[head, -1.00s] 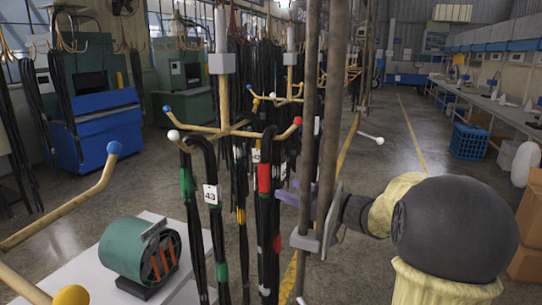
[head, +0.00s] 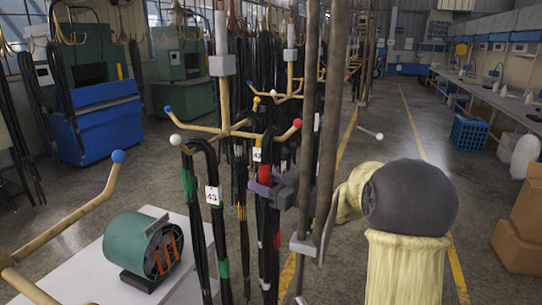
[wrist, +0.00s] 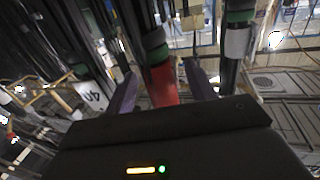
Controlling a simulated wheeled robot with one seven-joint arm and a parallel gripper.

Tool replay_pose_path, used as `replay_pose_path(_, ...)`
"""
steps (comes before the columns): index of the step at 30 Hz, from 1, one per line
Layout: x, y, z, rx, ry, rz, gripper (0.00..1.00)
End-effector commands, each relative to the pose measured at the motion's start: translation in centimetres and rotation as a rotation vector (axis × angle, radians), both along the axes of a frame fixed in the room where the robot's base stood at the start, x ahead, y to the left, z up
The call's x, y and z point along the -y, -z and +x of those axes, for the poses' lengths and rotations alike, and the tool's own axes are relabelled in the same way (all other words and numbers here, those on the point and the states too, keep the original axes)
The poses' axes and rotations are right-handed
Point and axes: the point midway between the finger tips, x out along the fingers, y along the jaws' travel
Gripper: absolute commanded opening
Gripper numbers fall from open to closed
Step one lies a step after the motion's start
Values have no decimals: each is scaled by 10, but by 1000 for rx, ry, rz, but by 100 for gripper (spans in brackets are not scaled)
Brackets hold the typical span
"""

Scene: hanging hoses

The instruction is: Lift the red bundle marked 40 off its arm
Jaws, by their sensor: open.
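The red bundle (head: 264,176) is a set of black hoses with a red band, hanging from the red-tipped arm (head: 297,123) of a wooden stand. In the wrist view its red band (wrist: 163,87) lies between my two purple fingers, with a gap visible on the right. A white tag (wrist: 88,95) reading 40 shows left of the fingers. My gripper (head: 267,186) is open around the band in the head view, well below the hook; the far finger is mostly hidden. Whether a finger touches the hoses I cannot tell.
A bundle with green bands and tag 43 (head: 212,196) hangs just left, on the white-tipped arm. Dark upright poles (head: 318,140) stand close to my wrist on the right. A green motor (head: 142,245) sits on a white table at lower left. The right-hand floor aisle is open.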

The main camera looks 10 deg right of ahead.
Motion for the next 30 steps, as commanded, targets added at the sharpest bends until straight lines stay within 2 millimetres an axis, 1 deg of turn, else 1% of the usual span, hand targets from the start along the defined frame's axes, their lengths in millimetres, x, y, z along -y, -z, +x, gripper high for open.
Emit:
replay_pose_path(1,-6,-3,7,-1,-4,1,55)
replay_pose_path(3,-12,-3,13,0,-3,1,55)
replay_pose_path(6,-15,-1,18,0,-2,0,55)
replay_pose_path(21,-15,0,18,1,-1,-1,55)
replay_pose_path(22,-15,0,18,1,-1,-1,53)
replay_pose_path(23,-15,0,18,1,-1,-1,47)
replay_pose_path(24,-15,0,18,1,-1,-1,39)
replay_pose_path(26,-15,0,18,1,-1,-1,27)
replay_pose_path(27,-15,0,18,1,-1,-1,20)
replay_pose_path(29,-15,0,18,1,0,-1,8)
replay_pose_path(30,-15,0,18,1,0,-1,0)
